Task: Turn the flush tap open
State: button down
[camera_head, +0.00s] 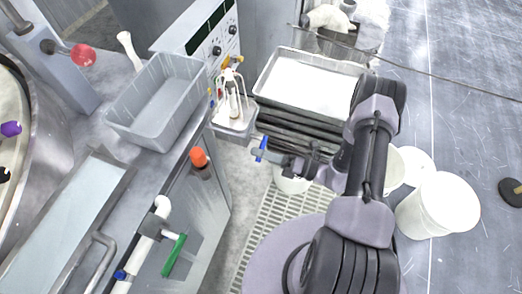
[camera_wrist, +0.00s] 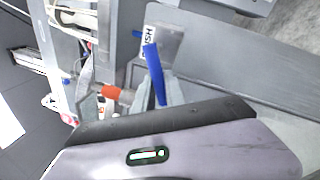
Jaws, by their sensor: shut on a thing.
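The flush tap has a blue lever (camera_head: 262,148) at the front of the bench, to the left of my gripper in the head view. In the wrist view the blue lever (camera_wrist: 154,75) stands in front of a grey plate with a partly hidden label (camera_wrist: 149,40) ending in "SH". My gripper (camera_head: 272,155) is shut on the blue lever, at the end of my arm reaching left. The tap body and the exact contact are mostly hidden behind the gripper housing in the wrist view.
An orange knob (camera_head: 199,157) is on the bench front, left of the lever. A green-handled valve (camera_head: 174,255) on a white pipe is lower left. A grey bin (camera_head: 158,138) stands on the bench. A metal tray (camera_head: 262,82) is behind, and a white bucket (camera_head: 424,222) stands right.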

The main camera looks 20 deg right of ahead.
jog(key=m, duration=0.2)
jog(key=r+m+t+p, duration=0.1)
jog(key=m, duration=0.1)
jog(key=r+m, duration=0.1)
jog(key=m, duration=0.1)
jog(key=shift+s+a+h, duration=0.15)
jog(key=shift+s+h, duration=0.05)
jog(key=shift+h, duration=0.2)
jog(key=shift+m+p, duration=0.3)
jog(key=c, duration=1.4)
grip_release()
jog(key=p+v, duration=0.1)
jog(key=v, duration=1.6)
jog(key=shift+s+f+p, duration=0.25)
jog(key=shift+p, duration=0.15)
